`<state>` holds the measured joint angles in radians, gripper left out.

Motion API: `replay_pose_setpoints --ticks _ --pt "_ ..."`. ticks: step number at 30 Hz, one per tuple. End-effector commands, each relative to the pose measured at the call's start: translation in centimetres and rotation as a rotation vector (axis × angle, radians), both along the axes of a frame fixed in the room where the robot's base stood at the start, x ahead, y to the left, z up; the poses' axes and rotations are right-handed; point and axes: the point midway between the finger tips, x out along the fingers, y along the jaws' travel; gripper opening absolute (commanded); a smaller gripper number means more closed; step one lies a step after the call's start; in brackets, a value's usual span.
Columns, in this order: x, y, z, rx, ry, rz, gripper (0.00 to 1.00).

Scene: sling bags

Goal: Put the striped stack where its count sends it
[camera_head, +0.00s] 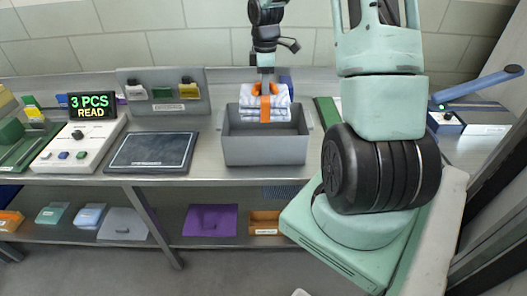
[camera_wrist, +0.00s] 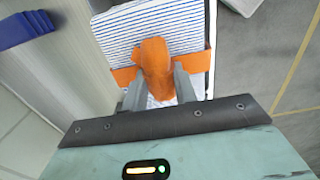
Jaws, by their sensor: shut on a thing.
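The striped stack (camera_head: 250,97) is white with thin blue stripes and has an orange band around it. It also fills the top of the wrist view (camera_wrist: 125,37). My gripper (camera_head: 265,84) is above it, with its fingers (camera_wrist: 160,92) shut on the raised orange part of the band. The stack is at the opening of a grey bin (camera_head: 265,151); I cannot tell whether it touches the bin floor. A display (camera_head: 92,106) at the left reads "3 PCS READ". It stands on a white console (camera_head: 80,146) with buttons.
A dark flat pad (camera_head: 151,152) lies between the console and the bin, bare on top. A grey rack (camera_head: 163,94) with small coloured tabs stands behind it. A blue item (camera_head: 286,79) is behind the stack. The lower shelf holds a purple item (camera_head: 210,220) and an orange-brown box (camera_head: 264,222).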

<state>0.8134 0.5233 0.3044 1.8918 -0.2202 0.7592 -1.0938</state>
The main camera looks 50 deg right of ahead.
Motion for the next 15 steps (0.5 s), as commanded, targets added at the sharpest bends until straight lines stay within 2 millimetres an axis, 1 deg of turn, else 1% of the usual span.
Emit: replay_pose_setpoints --ticks 1,3,11,15 --pt "0.0 0.0 -2.1 0.0 0.0 0.0 0.0" --pt "0.0 0.0 -3.4 0.001 0.0 0.001 0.0" --pt "0.0 0.1 -5.9 0.002 0.002 0.001 0.0" --pt "0.0 0.1 -8.2 0.004 0.003 0.001 0.0"
